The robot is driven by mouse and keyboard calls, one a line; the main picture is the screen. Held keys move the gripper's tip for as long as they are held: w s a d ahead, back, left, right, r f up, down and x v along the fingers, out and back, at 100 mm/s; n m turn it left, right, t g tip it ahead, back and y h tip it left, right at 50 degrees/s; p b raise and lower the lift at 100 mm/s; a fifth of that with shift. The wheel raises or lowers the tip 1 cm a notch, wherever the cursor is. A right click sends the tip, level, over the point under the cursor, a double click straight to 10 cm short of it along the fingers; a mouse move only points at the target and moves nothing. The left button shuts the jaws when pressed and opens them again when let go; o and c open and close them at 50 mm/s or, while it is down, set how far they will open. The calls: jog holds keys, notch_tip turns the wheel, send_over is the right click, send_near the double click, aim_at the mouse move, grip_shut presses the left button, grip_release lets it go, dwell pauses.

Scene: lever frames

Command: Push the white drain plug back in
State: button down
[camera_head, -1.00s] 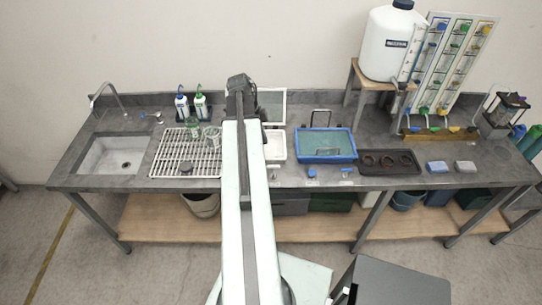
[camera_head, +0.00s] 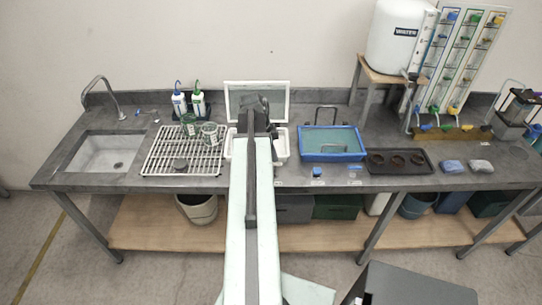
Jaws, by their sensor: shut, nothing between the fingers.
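My gripper (camera_head: 257,104) is at the far end of my raised arm. It appears in front of the open lid of a white tray (camera_head: 282,144), and its fingers are small and dark. It is shut and holds nothing visible. My arm hides the middle of the white tray. I cannot make out a white drain plug for certain. A small pale mark (camera_head: 278,183) shows at the bench's front edge below the white tray, too small to identify.
A blue tray (camera_head: 332,157) with a handle stands right of the white tray, with small blue pieces (camera_head: 317,172) in front. A white wire rack (camera_head: 160,160) with jars is to the left, beside a sink (camera_head: 82,165). A dark tray (camera_head: 425,166) is further right.

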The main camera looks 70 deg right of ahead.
jog(key=shift+f, duration=0.5)
notch_tip(320, 180, down, 4)
jog(key=b, duration=0.4)
jog(key=shift+r, duration=0.15)
jog(key=shift+a+r, duration=0.15)
jog(key=shift+a, duration=0.05)
jog(key=shift+r+p, duration=0.1)
jog(key=shift+p, duration=0.2)
jog(key=s+d+p+v, duration=0.1)
jog(key=p+v, duration=1.2)
jog(key=shift+a+r+p, duration=0.2)
jog(key=shift+r+p, duration=0.2)
jog(key=shift+r, duration=0.25)
